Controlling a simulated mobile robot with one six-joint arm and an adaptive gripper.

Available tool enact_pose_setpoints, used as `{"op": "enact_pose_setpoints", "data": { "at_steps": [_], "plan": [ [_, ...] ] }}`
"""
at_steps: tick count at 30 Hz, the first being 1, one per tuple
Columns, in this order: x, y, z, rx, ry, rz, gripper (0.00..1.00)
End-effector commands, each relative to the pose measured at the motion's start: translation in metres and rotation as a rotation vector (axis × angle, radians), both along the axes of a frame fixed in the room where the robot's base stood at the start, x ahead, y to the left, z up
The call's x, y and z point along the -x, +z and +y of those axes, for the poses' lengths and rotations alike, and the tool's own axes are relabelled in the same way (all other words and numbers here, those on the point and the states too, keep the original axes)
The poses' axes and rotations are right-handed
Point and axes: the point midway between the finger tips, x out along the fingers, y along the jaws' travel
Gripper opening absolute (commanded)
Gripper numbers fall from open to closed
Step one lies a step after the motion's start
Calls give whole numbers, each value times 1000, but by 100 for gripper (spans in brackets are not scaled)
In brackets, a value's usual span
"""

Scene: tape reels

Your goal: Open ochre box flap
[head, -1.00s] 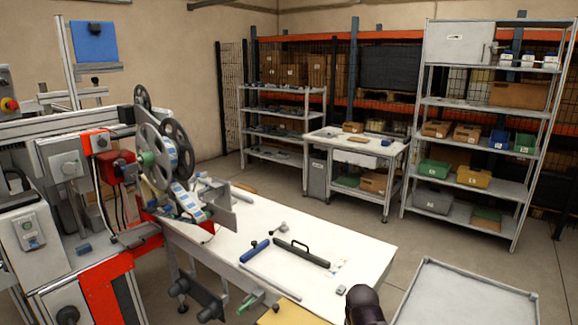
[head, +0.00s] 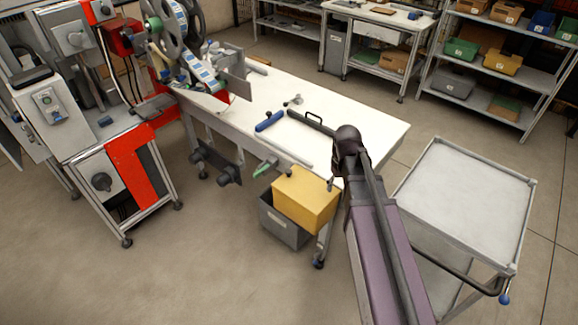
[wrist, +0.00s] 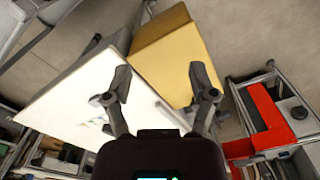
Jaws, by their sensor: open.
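The ochre box (head: 307,198) sits on a grey bin (head: 284,222) by the near side of the white worktable. Its top looks closed in the head view; no raised flap shows.
The white worktable (head: 290,95) carries a blue roller (head: 270,121) and a dark-handled bar. A grey cart (head: 470,200) stands right of my arm. The red-panelled reel machine (head: 128,180) stands left. Floor before the box is clear.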

Motion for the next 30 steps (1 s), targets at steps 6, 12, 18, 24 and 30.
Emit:
{"op": "enact_pose_setpoints", "data": {
  "at_steps": [6, 12, 18, 24, 30],
  "plan": [
    [-93, 14, 71, 0, 400, 0, 73],
    [-145, 21, 131, 0, 710, 0, 73],
    [-166, 24, 162, 0, 868, 0, 73],
    [-167, 24, 166, 0, 893, 0, 73],
    [-166, 23, 165, 0, 891, 0, 73]
  ]
}}
